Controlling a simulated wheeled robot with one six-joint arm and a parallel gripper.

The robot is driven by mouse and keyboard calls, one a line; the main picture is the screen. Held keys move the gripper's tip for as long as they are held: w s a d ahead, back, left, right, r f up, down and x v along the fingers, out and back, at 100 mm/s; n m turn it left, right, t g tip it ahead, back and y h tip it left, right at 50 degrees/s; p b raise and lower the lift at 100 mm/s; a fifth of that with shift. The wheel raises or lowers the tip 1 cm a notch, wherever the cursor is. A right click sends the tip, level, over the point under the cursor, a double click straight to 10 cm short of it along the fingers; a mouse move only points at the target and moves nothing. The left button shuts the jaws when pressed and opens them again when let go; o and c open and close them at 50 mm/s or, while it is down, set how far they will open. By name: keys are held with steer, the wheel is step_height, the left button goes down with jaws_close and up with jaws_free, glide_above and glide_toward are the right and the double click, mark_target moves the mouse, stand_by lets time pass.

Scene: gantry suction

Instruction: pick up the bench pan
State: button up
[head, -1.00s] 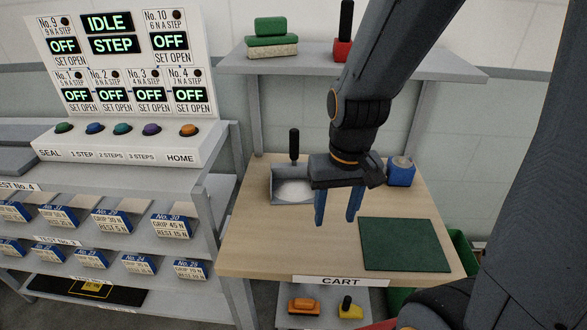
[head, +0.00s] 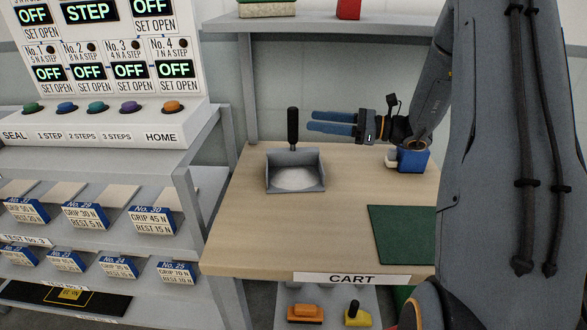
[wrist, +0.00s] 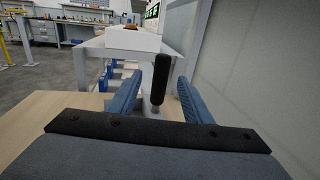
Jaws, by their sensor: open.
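The bench pan (head: 296,180) is a grey dustpan-like tray with pale powder in it and a black upright handle (head: 293,126). It stands on the wooden cart top, toward the back left. My gripper (head: 310,121) is open and level, its blue fingers pointing left toward the handle, just right of it in the head view. In the wrist view the handle (wrist: 161,78) stands upright ahead, in line with the gap between the two blue fingers (wrist: 157,92). I cannot tell whether it is between the fingertips or just beyond them. The tray is hidden in the wrist view.
A blue container (head: 412,159) stands at the cart's back right, below my wrist. A green mat (head: 402,235) lies at the front right. The control panel bench (head: 110,150) is close on the left. A grey shelf (head: 340,23) runs above the back.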

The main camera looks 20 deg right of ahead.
mark_target(297, 117)
steer(key=shift+p+x, duration=0.75)
steer(key=shift+x, duration=3.05)
steer(key=shift+w, duration=0.15)
jaws_close()
steer(key=shift+s+r, duration=0.35)
steer(key=shift+s+a+r+b, duration=0.1)
steer(key=shift+r+b, duration=0.45)
steer(key=shift+r, duration=2.6)
steer(key=s+a, duration=0.3)
steer(key=s, duration=0.6)
steer(key=s+a+b, duration=0.1)
steer(key=s+a, duration=0.2)
steer(key=s, duration=0.6)
